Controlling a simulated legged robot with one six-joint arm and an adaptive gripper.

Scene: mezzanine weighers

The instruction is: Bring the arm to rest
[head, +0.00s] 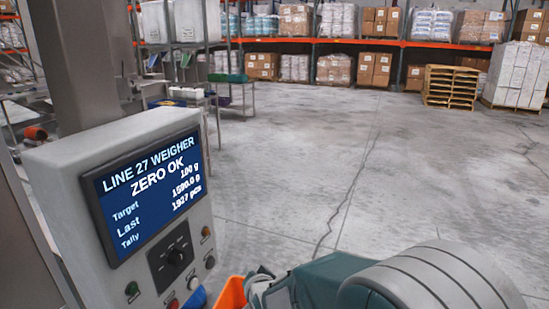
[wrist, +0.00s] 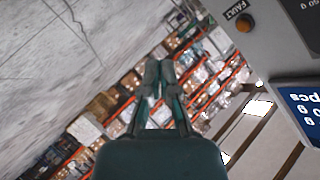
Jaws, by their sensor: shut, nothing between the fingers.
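My gripper (wrist: 158,80) is shut with nothing between its fingers. In the wrist view its fingertips meet in front of a background of distant racks and floor. The console's blue screen (head: 150,195) reads "LINE 27 WEIGHER, ZERO OK". In the wrist view the console (wrist: 265,40) shows at the right edge, apart from the fingers.
An orange object (head: 232,293) sits partly hidden at the bottom. Open concrete floor (head: 310,150) lies ahead. Stacked pallets (head: 450,87) and loaded racks (head: 350,42) stand at the back.

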